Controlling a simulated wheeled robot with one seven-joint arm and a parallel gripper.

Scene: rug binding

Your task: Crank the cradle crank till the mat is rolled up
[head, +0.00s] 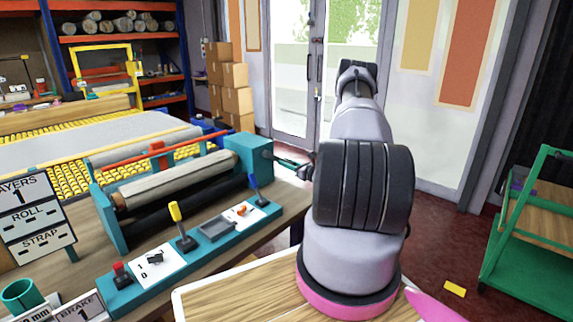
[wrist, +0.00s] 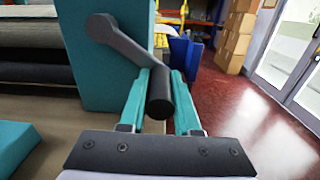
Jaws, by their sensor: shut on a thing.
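The cradle (head: 247,165) has teal end blocks and holds a grey-beige roll (head: 180,181) between them. The mat (head: 100,140) is a pale grey sheet lying flat on the bed behind it. The dark crank (wrist: 118,42) comes off the outer face of the right end block in the wrist view, its arm slanting down right to a black cylindrical handle (wrist: 160,95). My gripper (wrist: 162,85) has its teal fingers on either side of this handle and is shut on it. In the head view my gripper (head: 294,164) is small and partly hidden by my arm.
A sign (head: 38,215) reads LAYERS 1, with dashes for ROLL and STRAP. A teal control panel (head: 205,240) with yellow, blue and red controls lies in front of the cradle. Cardboard boxes (head: 236,88) stand behind; a green cart (head: 530,235) stands right. Floor beyond the crank is clear.

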